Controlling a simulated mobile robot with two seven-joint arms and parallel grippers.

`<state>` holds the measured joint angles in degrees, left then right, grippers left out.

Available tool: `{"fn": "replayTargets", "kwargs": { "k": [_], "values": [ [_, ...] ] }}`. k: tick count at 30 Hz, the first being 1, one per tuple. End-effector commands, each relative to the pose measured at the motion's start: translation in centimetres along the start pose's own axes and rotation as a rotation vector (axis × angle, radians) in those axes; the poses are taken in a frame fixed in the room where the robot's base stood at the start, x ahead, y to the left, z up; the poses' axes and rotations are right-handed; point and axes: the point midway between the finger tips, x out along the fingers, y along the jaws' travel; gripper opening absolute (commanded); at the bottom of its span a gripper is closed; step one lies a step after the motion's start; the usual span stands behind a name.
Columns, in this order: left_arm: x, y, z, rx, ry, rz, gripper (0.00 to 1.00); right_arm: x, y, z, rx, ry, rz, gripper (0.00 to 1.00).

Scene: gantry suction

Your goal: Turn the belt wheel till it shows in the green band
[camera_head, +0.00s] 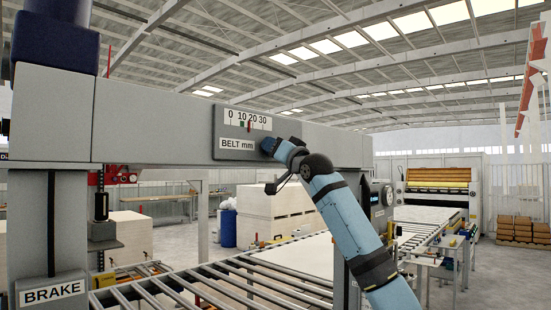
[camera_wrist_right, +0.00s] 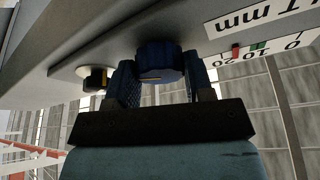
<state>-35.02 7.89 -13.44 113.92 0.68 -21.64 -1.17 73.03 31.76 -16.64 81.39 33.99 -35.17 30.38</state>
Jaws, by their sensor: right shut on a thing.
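In the head view my right gripper (camera_head: 270,147) reaches the beam just right of the BELT mm label, and hides most of the wheel. The belt scale (camera_head: 244,119) reads 0 to 30. Its red pointer (camera_head: 249,125) stands beside the green band (camera_head: 242,126), on the higher-number side; the wrist view shows the red pointer (camera_wrist_right: 236,51) clear of the green band (camera_wrist_right: 258,46). My left gripper is out of view.
A small black knob with a yellow mark (camera_wrist_right: 95,79) sits on the beam beside the wheel. The grey gantry beam (camera_head: 150,120) spans above a roller conveyor (camera_head: 210,285). A post with a BRAKE label (camera_head: 52,292) stands at the left. Pale stacked boards (camera_head: 275,208) lie behind.

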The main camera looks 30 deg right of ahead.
Motion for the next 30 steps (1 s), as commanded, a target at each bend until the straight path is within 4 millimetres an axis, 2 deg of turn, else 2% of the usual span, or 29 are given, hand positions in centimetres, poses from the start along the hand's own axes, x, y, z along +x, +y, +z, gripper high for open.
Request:
{"fn": "replayTargets", "kwargs": {
  "k": [18,30],
  "values": [
    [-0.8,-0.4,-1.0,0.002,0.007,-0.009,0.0,0.2,-0.6,-0.1,0.528,-0.003,0.217,0.24],
    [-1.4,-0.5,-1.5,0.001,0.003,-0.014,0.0,0.1,-0.5,-0.2,0.735,-0.002,0.304,0.24]
  ]
}}
